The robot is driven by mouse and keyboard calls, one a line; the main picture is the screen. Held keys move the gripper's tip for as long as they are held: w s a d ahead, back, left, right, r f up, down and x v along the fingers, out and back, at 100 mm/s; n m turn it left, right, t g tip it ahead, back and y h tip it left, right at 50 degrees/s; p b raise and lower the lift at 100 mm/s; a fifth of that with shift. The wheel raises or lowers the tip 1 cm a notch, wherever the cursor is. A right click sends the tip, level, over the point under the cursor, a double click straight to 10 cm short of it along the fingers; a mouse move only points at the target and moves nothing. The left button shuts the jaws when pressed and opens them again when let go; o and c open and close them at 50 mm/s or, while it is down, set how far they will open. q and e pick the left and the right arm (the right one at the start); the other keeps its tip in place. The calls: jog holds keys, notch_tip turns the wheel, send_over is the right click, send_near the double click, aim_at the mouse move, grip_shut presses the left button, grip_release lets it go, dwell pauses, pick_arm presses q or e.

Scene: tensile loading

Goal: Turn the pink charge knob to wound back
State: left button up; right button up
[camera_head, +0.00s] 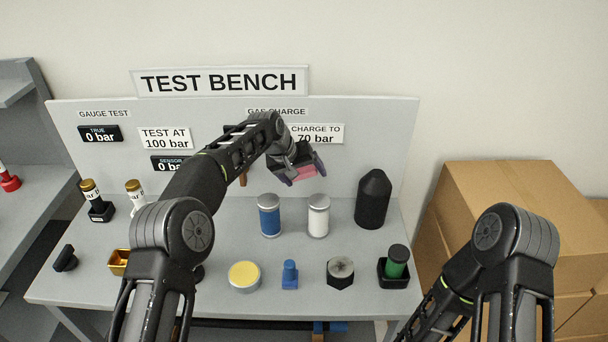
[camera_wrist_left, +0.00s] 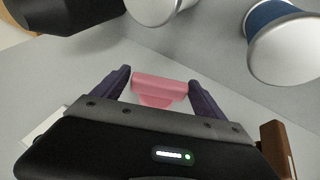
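The pink charge knob (camera_head: 306,171) is a bar-shaped handle at the panel, under the gas charge label. My left gripper (camera_head: 303,172) is at the knob, its two dark purple fingers at either end of the bar. A rounded pink part shows below the bar. The knob's mounting is partly hidden by my gripper. My right gripper is outside both views; only part of its arm shows.
A blue cylinder (camera_head: 269,217) and a white cylinder (camera_head: 318,217) stand below the left gripper. A black bottle-shaped body (camera_head: 373,199) stands to their right. A brown part (camera_wrist_left: 277,150) is close beside the gripper. Cardboard boxes (camera_head: 500,200) stand right of the bench.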

pick_arm(q)
jog(key=shift+o, duration=0.6)
jog(key=shift+r, duration=0.1)
jog(key=shift+s+a+r+b, duration=0.15)
jog(key=shift+r+b, duration=0.15)
jog(key=b+v, duration=0.2)
jog(key=v, duration=0.5)
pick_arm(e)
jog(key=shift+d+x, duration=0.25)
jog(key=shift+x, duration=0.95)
